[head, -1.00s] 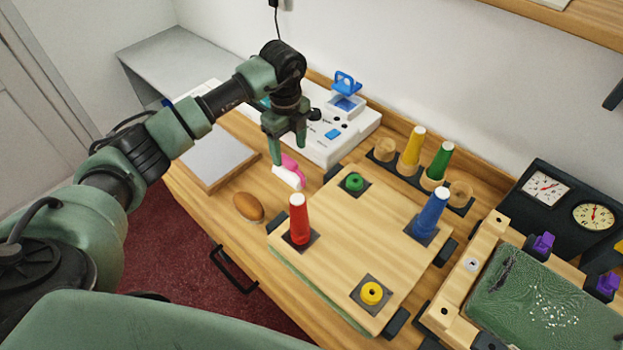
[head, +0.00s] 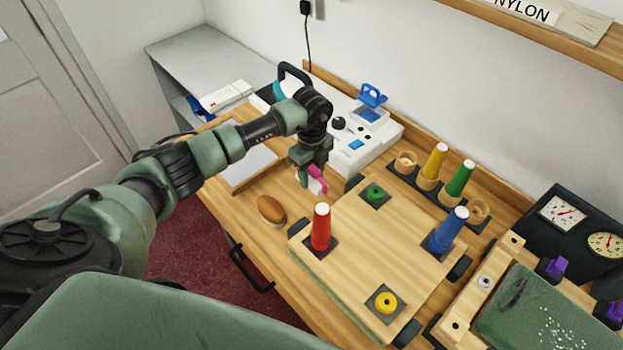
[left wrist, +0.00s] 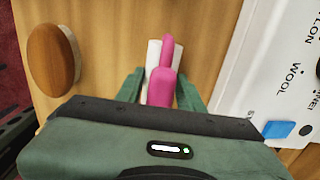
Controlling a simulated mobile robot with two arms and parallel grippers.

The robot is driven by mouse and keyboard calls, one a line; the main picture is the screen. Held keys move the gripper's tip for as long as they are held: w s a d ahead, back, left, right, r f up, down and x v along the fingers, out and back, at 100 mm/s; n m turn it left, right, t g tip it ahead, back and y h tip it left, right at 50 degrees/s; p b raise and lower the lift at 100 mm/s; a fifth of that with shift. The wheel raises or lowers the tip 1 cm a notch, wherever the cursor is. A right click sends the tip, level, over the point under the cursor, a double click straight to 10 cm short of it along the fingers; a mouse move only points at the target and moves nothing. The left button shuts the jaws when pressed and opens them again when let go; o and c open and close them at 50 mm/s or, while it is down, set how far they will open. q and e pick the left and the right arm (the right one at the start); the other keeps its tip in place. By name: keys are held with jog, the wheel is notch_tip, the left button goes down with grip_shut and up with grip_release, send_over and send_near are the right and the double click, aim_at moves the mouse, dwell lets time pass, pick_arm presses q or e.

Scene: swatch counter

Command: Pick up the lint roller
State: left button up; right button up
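The lint roller has a pink handle (head: 318,173) and a white roller, and lies on the wooden counter between the brush and the white machine. In the left wrist view its pink handle (left wrist: 162,88) lies between my two fingers, with the white roller partly hidden beneath it. My left gripper (head: 313,172) is down over the roller in the head view. In the left wrist view my left gripper (left wrist: 160,88) is open, with a finger on each side of the handle and visible gaps. My right gripper is in neither view.
A wooden-backed brush (head: 271,209) lies left of the roller. The white machine (head: 363,143) stands behind it. A board with a red cone (head: 320,228), a blue cone (head: 448,230) and spools is to the right. A pale pad (head: 250,165) lies left.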

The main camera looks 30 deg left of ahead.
pick_arm(q)
grip_shut()
jog(key=shift+r, duration=0.1)
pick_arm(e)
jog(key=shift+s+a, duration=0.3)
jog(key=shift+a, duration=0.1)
